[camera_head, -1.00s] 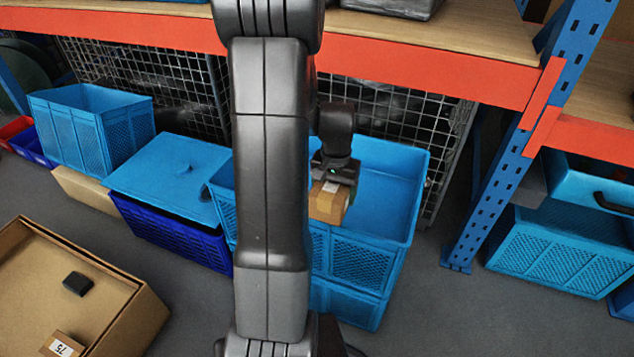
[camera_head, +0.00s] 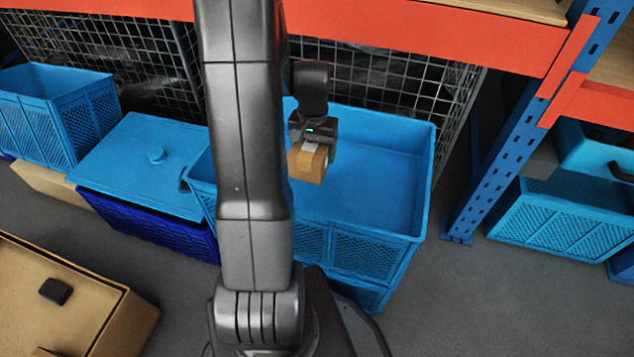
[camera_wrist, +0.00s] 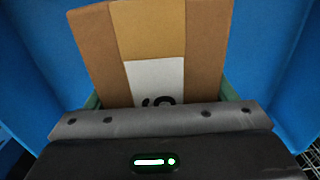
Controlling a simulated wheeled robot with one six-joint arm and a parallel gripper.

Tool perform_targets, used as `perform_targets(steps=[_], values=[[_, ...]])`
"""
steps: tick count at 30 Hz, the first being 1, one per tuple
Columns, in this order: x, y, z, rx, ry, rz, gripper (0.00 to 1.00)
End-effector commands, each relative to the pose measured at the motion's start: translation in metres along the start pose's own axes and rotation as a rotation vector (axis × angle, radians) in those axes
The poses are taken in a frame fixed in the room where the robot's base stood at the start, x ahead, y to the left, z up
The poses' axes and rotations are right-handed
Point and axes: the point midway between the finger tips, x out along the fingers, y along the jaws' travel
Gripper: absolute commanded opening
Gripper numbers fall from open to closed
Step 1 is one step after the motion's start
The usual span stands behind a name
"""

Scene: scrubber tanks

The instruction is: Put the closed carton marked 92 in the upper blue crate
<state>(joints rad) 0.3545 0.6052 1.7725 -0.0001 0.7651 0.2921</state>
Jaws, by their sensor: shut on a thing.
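My gripper (camera_head: 311,146) is shut on a small brown carton (camera_head: 306,166) with a tan tape band and a white label. In the wrist view the carton (camera_wrist: 205,50) fills the top middle, and only part of a dark digit shows on its label, so I cannot read the number. The carton is over the upper blue crate (camera_head: 376,236), near its left part, and looks apart from the floor of the crate. This crate is open and stands on another blue crate (camera_head: 357,292). My arm hides the left part of the stack.
A lidded blue crate (camera_head: 140,166) on a dark blue crate (camera_head: 150,229) stands left of the stack. An open blue crate (camera_head: 55,110) is further left. A large carton (camera_head: 75,310) lies front left. A blue rack post (camera_head: 505,150) stands right, below an orange beam (camera_head: 450,35).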

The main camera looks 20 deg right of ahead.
Motion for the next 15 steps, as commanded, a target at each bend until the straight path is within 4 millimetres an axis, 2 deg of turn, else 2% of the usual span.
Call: perform_targets(steps=[3, 10, 15], values=[[0.019, 0.000, 0.000, 0.000, 0.001, 0.000, 0.45], [0.041, 0.000, 0.000, 0.000, -0.001, 0.000, 0.45], [0.074, 0.000, 0.000, 0.000, -0.002, 0.001, 0.45]])
